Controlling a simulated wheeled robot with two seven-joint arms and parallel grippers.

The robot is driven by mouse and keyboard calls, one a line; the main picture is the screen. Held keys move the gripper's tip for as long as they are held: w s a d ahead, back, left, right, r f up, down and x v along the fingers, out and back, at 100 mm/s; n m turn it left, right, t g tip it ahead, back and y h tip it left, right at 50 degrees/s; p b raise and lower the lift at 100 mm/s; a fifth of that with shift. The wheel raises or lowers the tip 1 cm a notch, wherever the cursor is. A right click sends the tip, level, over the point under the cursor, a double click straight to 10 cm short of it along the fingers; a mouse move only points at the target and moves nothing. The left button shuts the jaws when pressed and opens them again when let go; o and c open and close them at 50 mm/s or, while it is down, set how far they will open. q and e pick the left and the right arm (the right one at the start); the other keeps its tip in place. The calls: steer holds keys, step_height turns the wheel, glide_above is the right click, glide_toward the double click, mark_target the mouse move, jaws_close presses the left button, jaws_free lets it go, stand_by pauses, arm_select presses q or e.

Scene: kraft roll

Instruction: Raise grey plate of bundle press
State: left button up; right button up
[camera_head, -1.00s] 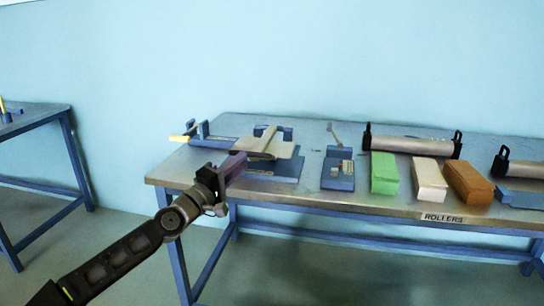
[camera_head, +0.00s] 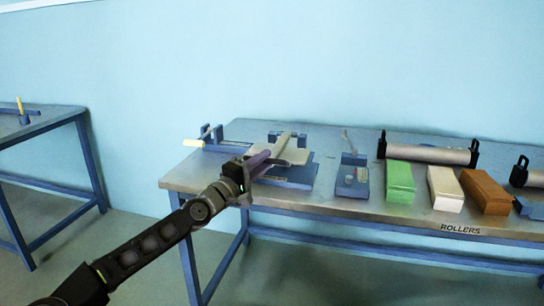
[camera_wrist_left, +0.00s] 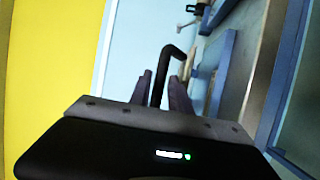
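The bundle press stands at the left part of the long table in the head view, with a blue base (camera_head: 290,180) and a pale grey plate (camera_head: 297,156) on top. My left gripper (camera_head: 262,160) has purple fingers and is at the front left edge of the plate, overlapping it in the picture. In the left wrist view a black bent rod (camera_wrist_left: 172,50) shows between the fingertips (camera_wrist_left: 161,80). The fingers flank it, but I cannot tell whether they touch it. What the rod belongs to is unclear. My right gripper is out of view.
The table's steel top (camera_head: 232,180) also carries a small blue device (camera_head: 351,178), green (camera_head: 399,181), cream (camera_head: 444,188) and brown (camera_head: 485,190) blocks, and a grey roller (camera_head: 428,153). Another blue table (camera_head: 45,125) stands at the left. Floor between the tables is clear.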

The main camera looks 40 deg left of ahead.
arm_select(q)
steer(key=w, duration=0.4)
steer(key=shift+d+r, duration=0.15)
steer(key=shift+r, duration=0.2)
jaws_close()
stand_by(1.1)
